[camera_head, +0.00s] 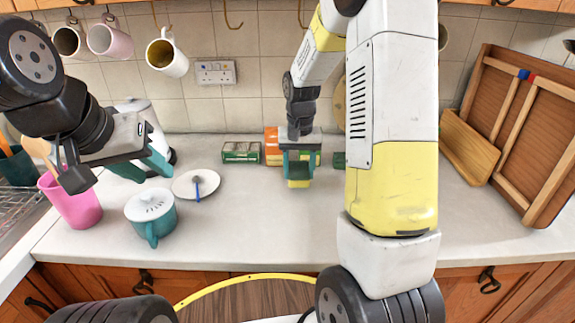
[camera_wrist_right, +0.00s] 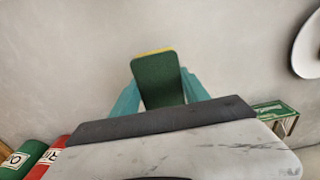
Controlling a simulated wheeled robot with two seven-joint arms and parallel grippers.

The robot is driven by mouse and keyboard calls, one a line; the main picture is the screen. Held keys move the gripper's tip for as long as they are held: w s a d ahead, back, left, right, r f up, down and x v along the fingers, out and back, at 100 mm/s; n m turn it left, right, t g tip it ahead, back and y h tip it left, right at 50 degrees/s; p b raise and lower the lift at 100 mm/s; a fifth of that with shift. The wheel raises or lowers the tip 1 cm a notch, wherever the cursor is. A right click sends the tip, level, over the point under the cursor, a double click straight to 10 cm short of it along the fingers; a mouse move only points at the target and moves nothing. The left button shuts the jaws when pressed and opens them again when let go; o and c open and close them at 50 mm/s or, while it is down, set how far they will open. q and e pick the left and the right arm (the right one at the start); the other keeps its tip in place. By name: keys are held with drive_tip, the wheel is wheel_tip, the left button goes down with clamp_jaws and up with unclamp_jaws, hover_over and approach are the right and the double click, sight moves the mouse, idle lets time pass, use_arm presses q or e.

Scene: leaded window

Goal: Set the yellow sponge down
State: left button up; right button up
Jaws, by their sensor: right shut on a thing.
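The yellow sponge (camera_head: 299,183) is between the teal fingers of my right gripper (camera_head: 298,168), over the worktop in the middle of the head view. In the right wrist view the sponge (camera_wrist_right: 158,82) shows its dark green scouring face and a thin yellow edge, with a finger of my right gripper (camera_wrist_right: 160,97) on each side. I cannot tell whether it touches the worktop (camera_head: 260,215). My left gripper (camera_head: 142,168) is open and empty at the left, above the teal lidded pot; its teal fingers are apart.
Boxes, green (camera_head: 241,152) and orange (camera_head: 271,146), stand along the wall behind the sponge. A white plate (camera_head: 183,190) with a blue-handled spoon, a teal pot (camera_head: 151,216) and a pink cup (camera_head: 75,205) are at the left. Wooden racks (camera_head: 540,130) lean at the right. The worktop's front middle is clear.

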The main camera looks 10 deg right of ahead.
sight(298, 176)
drive_tip(key=shift+w+d+f, duration=0.1)
drive_tip(key=shift+w, duration=1)
drive_tip(key=shift+f, duration=1.75)
drive_tip(key=shift+f, duration=0.1)
drive_tip(key=o, duration=1.3)
